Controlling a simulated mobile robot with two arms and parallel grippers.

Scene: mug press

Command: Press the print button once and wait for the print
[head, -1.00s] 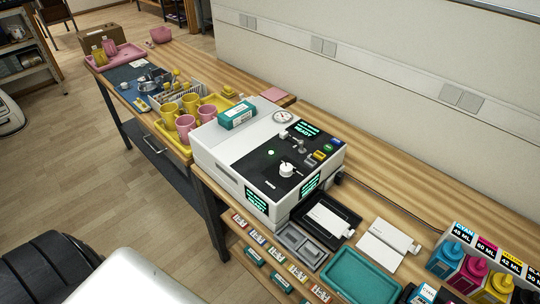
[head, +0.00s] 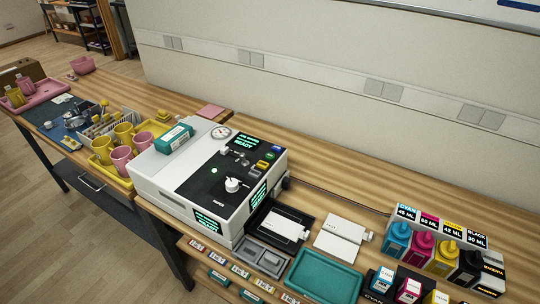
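The white press machine (head: 155,188) stands on the wooden bench, with a black top panel. Its top display (head: 246,142) glows green and seems to read READY. A white knob (head: 232,185) and a small lit green lamp (head: 214,170) are on the panel. Neither of my grippers is in view.
A teal box (head: 174,138) lies on top of the machine. Yellow and pink mugs (head: 120,158) stand in a yellow tray to its left. A black tray with a white piece (head: 281,227), an empty teal tray (head: 322,277) and ink bottles (head: 422,246) are to its right.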

